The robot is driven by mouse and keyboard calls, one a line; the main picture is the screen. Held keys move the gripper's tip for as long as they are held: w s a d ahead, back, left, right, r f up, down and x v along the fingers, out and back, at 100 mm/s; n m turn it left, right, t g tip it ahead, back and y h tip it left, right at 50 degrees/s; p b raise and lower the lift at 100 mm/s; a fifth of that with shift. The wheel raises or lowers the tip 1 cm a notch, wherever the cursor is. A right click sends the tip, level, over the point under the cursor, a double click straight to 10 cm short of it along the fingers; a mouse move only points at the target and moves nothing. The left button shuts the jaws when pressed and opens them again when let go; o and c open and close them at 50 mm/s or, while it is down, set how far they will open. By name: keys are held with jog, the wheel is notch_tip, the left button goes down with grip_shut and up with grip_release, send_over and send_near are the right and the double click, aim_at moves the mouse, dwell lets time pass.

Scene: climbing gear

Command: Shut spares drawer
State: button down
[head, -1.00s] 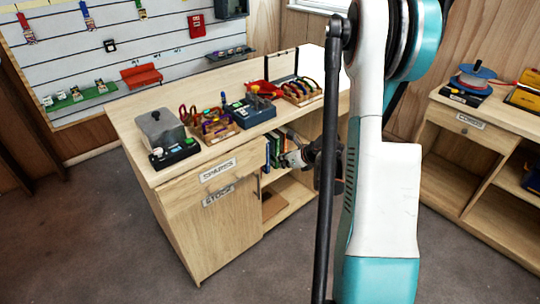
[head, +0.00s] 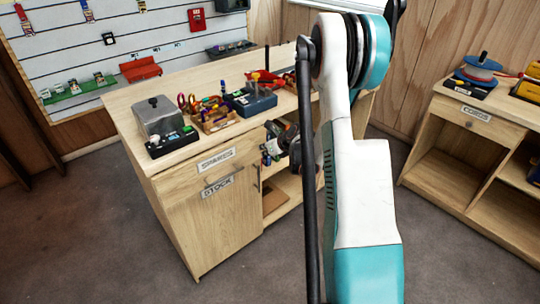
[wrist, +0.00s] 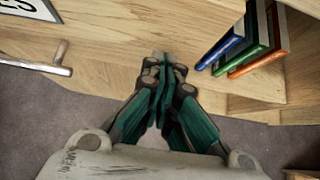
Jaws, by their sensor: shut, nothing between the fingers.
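The spares drawer (head: 190,178) is at the top left of the wooden workbench, with a label on its front and a bar handle below it. Part of the label and the handle (wrist: 35,64) show at the upper left of the wrist view. I cannot tell exactly how far the drawer stands out. My gripper (wrist: 164,62) is shut and empty. In the head view my gripper (head: 270,150) is just right of the drawer front, beside the open shelf. Its contact with the bench is unclear.
The stock door (head: 218,225) is below the drawer. Blue, green and orange books (wrist: 245,40) stand on the shelf right of my gripper. A grey-lidded box (head: 160,118) and tool trays stand on the bench top. Another cabinet (head: 470,160) is at right. Floor in front is clear.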

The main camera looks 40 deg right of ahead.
aim_at(258, 142)
jog(key=shift+w, duration=0.2)
jog(key=w, duration=0.4)
jog(key=shift+w+a, duration=0.1)
jog(key=shift+w, duration=0.3)
jog(key=shift+r, duration=0.1)
